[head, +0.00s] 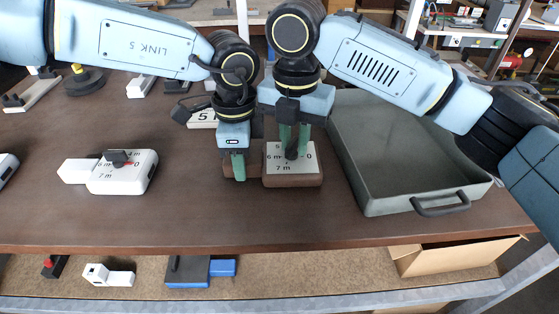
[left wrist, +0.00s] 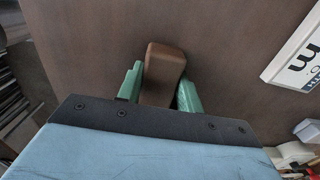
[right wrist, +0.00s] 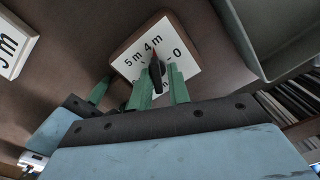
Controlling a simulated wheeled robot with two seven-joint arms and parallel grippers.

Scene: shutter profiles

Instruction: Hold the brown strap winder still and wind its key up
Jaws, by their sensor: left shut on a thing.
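The brown strap winder (head: 292,181) sits on the table with a white dial plate marked in metres. Its brown side block (left wrist: 165,62) lies between the fingers of my left gripper (head: 238,168), which is shut on it. Its black key (right wrist: 157,72) stands on the dial, a red mark at its far end toward the "4 m" side. My right gripper (right wrist: 161,85) points down over the dial, fingers apart on either side of the key. In the head view my right gripper (head: 293,140) partly hides the key.
A grey tray (head: 377,190) with a black handle stands close to the right of the winder. A white winder (head: 125,175) lies to the left, and another plate marked "5" (head: 202,118) is behind my left gripper. The table front between them is clear.

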